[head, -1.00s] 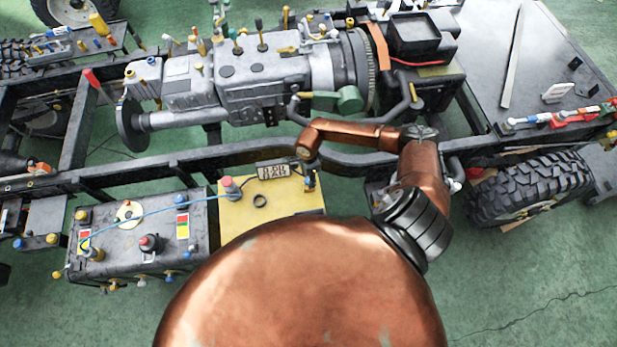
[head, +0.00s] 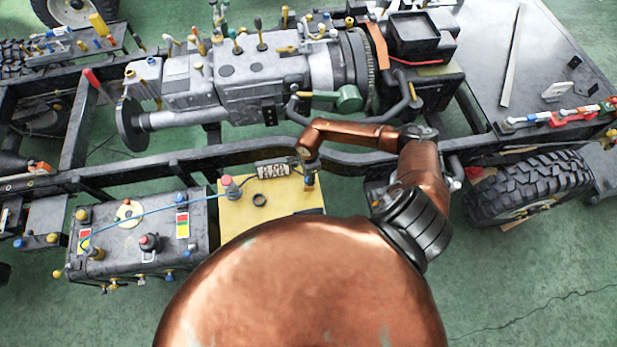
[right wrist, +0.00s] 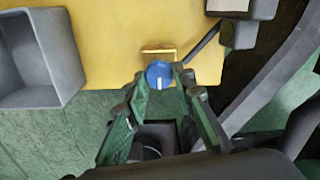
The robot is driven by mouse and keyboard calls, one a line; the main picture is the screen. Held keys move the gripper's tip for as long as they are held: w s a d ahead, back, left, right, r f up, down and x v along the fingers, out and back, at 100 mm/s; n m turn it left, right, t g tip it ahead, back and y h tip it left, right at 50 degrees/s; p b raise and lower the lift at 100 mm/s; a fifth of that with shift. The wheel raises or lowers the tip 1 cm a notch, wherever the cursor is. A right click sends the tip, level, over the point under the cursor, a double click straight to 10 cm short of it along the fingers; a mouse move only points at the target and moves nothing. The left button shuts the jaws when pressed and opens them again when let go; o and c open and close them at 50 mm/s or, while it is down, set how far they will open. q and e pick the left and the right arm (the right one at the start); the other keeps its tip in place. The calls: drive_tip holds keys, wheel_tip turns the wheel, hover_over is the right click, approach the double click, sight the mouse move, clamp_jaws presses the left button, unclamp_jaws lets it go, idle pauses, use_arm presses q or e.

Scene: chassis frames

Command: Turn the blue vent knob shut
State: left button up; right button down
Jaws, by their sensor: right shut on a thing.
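The blue vent knob (right wrist: 159,74) shows in the right wrist view on the yellow box (right wrist: 110,50), just below a small yellow tab. A white mark on the knob points down in that view, toward my gripper. My right gripper (right wrist: 161,82) is shut on the knob, with one green finger on each side of it. In the head view my right gripper (head: 309,182) points down at the right part of the yellow box (head: 240,206). The knob cannot be made out there. My left gripper is not in view.
A grey battery-like box (head: 125,250) with several coloured caps stands left of the yellow box. A thin blue line (head: 150,214) runs between them. The dark chassis rail (head: 210,158) passes behind. A grey open bin (right wrist: 38,60) lies left in the wrist view.

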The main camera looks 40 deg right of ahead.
drive_tip(key=shift+m, duration=0.3)
drive_tip(key=m, duration=0.4)
drive_tip(key=shift+a, duration=0.1)
drive_tip(key=m, duration=0.4)
drive_tip(key=shift+s, duration=0.1)
drive_tip(key=m+p, duration=0.1)
drive_tip(key=m, duration=0.3)
drive_tip(key=shift+a, duration=0.1)
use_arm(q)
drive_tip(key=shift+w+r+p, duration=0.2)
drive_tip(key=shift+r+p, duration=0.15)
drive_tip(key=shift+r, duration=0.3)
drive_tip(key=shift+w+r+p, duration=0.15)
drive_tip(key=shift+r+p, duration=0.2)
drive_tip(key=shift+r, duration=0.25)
use_arm(e)
drive_tip(key=m, duration=0.5)
drive_tip(key=shift+m, duration=0.3)
drive_tip(key=c, duration=1.6)
unclamp_jaws()
